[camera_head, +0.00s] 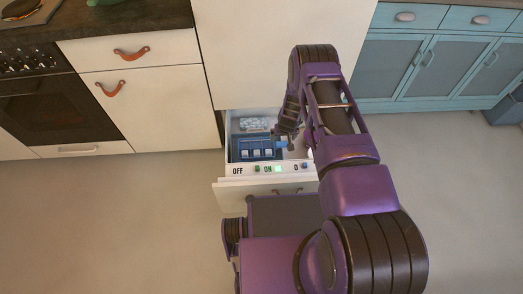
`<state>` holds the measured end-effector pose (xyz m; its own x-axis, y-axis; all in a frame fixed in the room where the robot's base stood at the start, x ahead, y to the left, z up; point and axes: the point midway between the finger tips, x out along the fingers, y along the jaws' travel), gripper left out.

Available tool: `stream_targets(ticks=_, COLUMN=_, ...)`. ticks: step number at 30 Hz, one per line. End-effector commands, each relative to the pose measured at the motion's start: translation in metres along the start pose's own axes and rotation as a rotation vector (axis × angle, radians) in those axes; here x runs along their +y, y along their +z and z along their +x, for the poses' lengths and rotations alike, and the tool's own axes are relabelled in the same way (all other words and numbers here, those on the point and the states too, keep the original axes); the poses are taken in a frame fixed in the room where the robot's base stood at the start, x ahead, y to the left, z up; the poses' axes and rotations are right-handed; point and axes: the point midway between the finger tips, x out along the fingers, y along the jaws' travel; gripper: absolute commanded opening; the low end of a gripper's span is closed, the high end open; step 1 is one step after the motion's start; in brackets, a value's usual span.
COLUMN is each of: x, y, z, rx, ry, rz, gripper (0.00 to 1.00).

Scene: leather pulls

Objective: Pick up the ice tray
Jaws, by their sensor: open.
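A blue ice tray (262,145) with pale cubes in it lies in an open white drawer (233,167). My gripper (286,143) is open over the right part of the drawer, close to the tray's right end. I cannot tell whether the fingers touch the tray. My arm comes in from the right and hides the drawer's right side.
A pale, lumpy item (255,124) lies behind the tray in the drawer. The drawer's front edge carries OFF/ON markings and small buttons. A second drawer front (232,194) stands out below it. White cabinets and an oven (65,110) are at left, blue cabinets (440,65) at right.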

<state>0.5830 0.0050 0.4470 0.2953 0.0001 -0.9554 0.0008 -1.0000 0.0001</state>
Motion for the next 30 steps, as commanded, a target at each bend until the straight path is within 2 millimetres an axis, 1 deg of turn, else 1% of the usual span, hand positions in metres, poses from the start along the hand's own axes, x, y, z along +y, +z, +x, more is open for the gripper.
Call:
stream_targets(ticks=1, x=0.0, y=0.001, z=0.011, rx=0.0, ry=0.0, rz=-0.001, gripper=1.0)
stream_targets(ticks=3, x=0.0, y=0.001, z=0.019, rx=0.0, ry=0.0, rz=0.0, gripper=1.0)
stream_targets(ticks=10, x=0.002, y=0.001, z=0.033, rx=-0.001, ry=0.001, rz=0.0, gripper=1.0)
stream_targets(ticks=15, x=0.006, y=0.003, z=0.058, rx=0.0, ry=0.001, rz=0.001, gripper=1.0)
stream_targets(ticks=19, x=0.006, y=0.002, z=0.073, rx=0.001, ry=0.001, rz=0.0, gripper=1.0)
stream_targets(ticks=23, x=0.006, y=0.001, z=0.079, rx=0.0, ry=0.0, rz=0.0, gripper=1.0)
stream_targets(ticks=29, x=0.006, y=0.001, z=0.078, rx=0.0, ry=0.0, rz=0.0, gripper=1.0)
stream_targets(ticks=30, x=0.006, y=0.001, z=0.078, rx=0.0, ry=0.0, rz=0.001, gripper=0.96)
